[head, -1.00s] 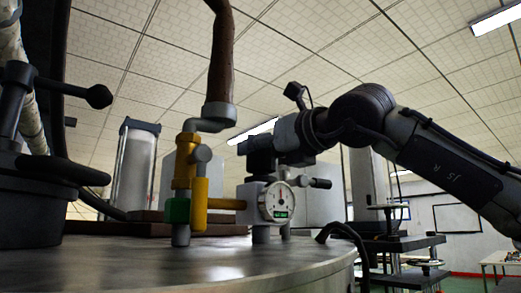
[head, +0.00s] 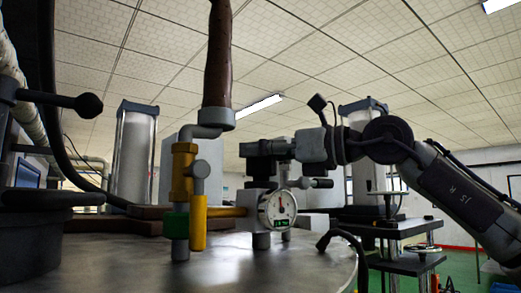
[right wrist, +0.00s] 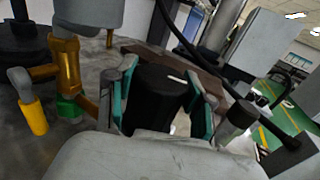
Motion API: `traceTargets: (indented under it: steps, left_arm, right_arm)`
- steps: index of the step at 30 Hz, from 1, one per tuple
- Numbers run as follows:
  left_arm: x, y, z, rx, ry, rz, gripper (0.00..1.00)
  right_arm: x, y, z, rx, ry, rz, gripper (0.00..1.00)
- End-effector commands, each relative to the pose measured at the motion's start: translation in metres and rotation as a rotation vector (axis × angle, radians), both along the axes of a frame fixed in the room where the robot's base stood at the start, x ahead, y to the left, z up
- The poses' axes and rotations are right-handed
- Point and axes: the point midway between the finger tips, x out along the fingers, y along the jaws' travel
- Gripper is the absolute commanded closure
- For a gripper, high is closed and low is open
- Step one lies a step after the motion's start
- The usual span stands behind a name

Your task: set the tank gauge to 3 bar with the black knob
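The tank gauge (head: 277,209) is a round white dial with a dark needle pointing about straight up and a small green readout, too small to read. It sits on a grey valve block on the tank lid. The black knob (right wrist: 155,98) stands between the teal-padded fingers of my right gripper (right wrist: 163,100) in the right wrist view, a white mark on its top. The pads lie against its sides, a small gap showing low on the right. In the head view my right gripper (head: 264,163) is just above the gauge. My left gripper is not in view.
A brass pipe fitting (head: 182,172) with a green collar and a yellow handle (head: 199,222) stands close left of the gauge. A black lever with a ball end (head: 88,105) is at far left. The metal lid (head: 120,262) is bare in front.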

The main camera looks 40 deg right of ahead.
Motion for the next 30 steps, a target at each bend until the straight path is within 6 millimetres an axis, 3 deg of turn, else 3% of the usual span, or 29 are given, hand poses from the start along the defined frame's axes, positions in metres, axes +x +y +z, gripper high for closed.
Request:
traceTargets:
  steps: [1,4,17,30]
  left_arm:
    - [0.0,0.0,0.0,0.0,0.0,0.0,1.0]
    - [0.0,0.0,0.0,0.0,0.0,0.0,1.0]
    - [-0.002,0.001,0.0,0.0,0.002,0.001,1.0]
    - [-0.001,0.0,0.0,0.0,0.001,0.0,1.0]
  right_arm:
    - [0.0,0.0,0.0,-0.001,-0.001,0.0,0.38]
    - [0.0,0.0,0.0,-0.001,-0.001,-0.001,0.22]
    - [-0.008,-0.003,0.001,0.001,-0.003,-0.001,0.22]
    - [-0.087,-0.031,0.001,0.002,-0.007,0.0,0.22]
